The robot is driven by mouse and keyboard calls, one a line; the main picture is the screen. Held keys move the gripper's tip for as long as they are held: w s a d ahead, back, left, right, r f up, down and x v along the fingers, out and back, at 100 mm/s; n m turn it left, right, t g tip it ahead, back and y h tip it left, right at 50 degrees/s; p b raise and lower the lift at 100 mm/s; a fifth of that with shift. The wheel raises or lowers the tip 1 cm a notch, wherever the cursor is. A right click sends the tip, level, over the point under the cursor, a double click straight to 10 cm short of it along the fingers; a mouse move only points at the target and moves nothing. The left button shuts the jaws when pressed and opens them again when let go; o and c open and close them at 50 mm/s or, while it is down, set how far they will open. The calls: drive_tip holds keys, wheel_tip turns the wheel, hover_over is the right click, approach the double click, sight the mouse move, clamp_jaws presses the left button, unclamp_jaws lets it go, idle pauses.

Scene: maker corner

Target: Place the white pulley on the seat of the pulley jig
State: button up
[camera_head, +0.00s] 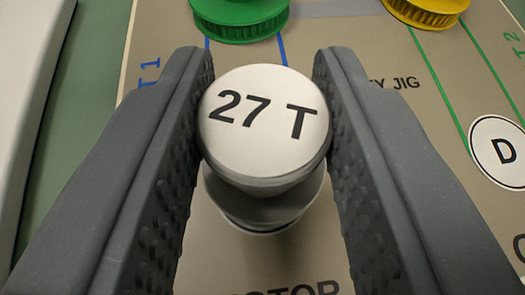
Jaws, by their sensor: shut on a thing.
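The white pulley (265,125), with "27 T" in black on its round top, is between the two dark grey ridged fingers of my gripper (264,85). The fingers are shut on its sides. Below the top, a narrower grey part and a wider pale rim show. I cannot tell whether the pulley touches what is beneath it. The pulley jig (455,190) is a beige board with printed lines and words, partly hidden by the fingers. Its seat under the pulley cannot be made out.
A green pulley (240,22) stands on the board beyond the fingertips, near blue lines. A yellow pulley (428,12) is at the top right, near green lines. A white disc marked D (499,151) is at the right. A pale edge (30,90) runs along the left.

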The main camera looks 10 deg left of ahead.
drive_tip(key=shift+f, duration=0.65)
drive_tip(key=o, duration=1)
drive_tip(key=shift+c, duration=0.2)
drive_tip(key=shift+s+r, duration=0.15)
drive_tip(key=shift+s, duration=0.1)
drive_tip(key=p+v, duration=0.2)
drive_tip(key=v, duration=0.9)
drive_tip(key=shift+s, duration=0.25)
drive_tip(key=shift+r, duration=0.1)
